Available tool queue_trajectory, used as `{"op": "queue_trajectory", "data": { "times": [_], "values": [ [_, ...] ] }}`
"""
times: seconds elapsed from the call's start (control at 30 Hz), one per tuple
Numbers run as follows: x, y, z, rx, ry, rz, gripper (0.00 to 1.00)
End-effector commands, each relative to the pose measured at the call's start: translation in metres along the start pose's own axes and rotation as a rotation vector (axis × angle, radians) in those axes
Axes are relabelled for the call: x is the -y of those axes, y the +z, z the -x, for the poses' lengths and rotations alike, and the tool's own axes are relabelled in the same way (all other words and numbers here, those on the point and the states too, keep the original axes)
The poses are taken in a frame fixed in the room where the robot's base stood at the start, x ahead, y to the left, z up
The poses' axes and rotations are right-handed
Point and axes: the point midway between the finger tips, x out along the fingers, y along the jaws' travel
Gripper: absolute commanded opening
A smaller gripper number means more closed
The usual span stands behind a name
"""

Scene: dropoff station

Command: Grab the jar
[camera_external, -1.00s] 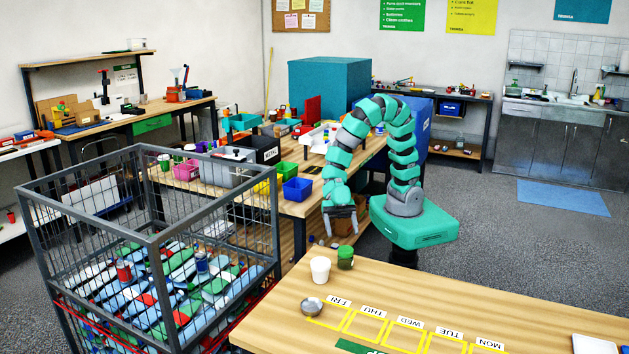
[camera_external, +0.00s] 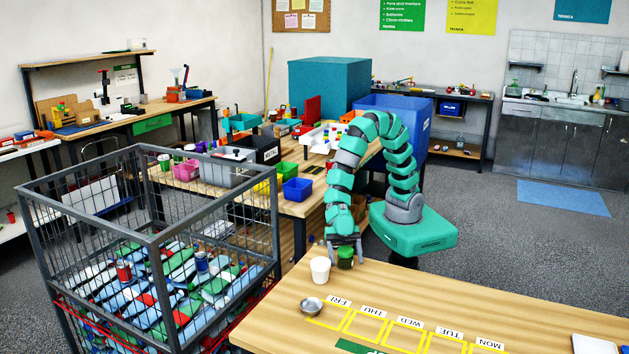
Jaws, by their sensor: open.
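A small green jar (camera_external: 345,260) stands upright on the wooden table, near its far left edge. My gripper (camera_external: 345,251) points down at the jar, with its fingers open and low around or just behind the jar's upper part. Whether the fingers touch the jar cannot be told. The fingers hide a little of the jar's top and sides.
A white cup (camera_external: 320,269) stands close to the left of the jar. A wire cage (camera_external: 154,240) of bottles and cans stands left of the wooden table (camera_external: 500,297).

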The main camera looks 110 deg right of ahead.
Motion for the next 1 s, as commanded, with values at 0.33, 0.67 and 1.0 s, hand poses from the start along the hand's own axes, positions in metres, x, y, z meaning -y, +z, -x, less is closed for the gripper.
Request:
{"op": "queue_trajectory", "data": {
  "times": [0.33, 0.67, 1.0],
  "values": [
    [0.000, 0.000, -0.001, 0.000, 0.000, 0.000, 0.40],
    [0.000, 0.000, -0.001, 0.000, 0.000, -0.001, 0.21],
    [0.000, -0.013, 0.006, -0.001, 0.000, 0.001, 0.21]
  ]
}}
